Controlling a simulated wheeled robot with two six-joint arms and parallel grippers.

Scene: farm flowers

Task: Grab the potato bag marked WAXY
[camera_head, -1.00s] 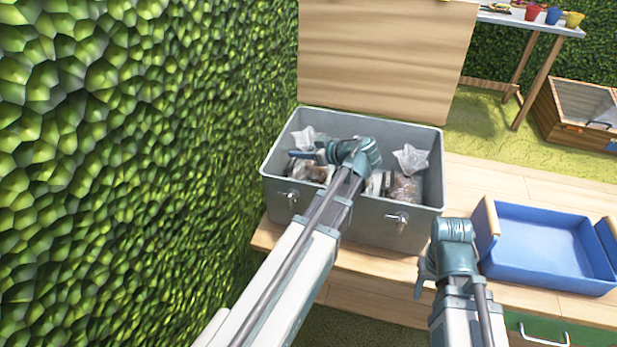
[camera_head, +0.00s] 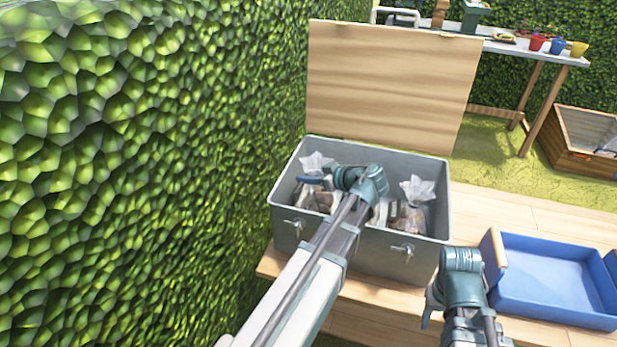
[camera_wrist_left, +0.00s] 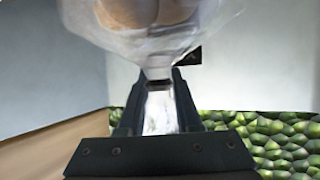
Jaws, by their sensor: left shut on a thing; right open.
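A grey metal box (camera_head: 345,238) with its lid open holds clear plastic bags of brown potatoes. One bag (camera_head: 318,199) is at the box's left side and another (camera_head: 409,216) at its right; no label is readable, so I cannot tell which is marked WAXY. My left gripper (camera_head: 308,181) reaches into the left part of the box, at the left bag. In the left wrist view the left gripper (camera_wrist_left: 158,82) is shut on the gathered neck of a clear potato bag (camera_wrist_left: 145,30). My right gripper (camera_head: 428,308) is open and empty, in front of the box's right corner.
A blue tray (camera_head: 547,308) with wooden ends sits right of the box on the wooden bench (camera_head: 490,205). The raised wooden lid (camera_head: 385,90) stands behind the box. A green hedge (camera_head: 120,180) borders the left. A table (camera_head: 530,50) with coloured pots is further back.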

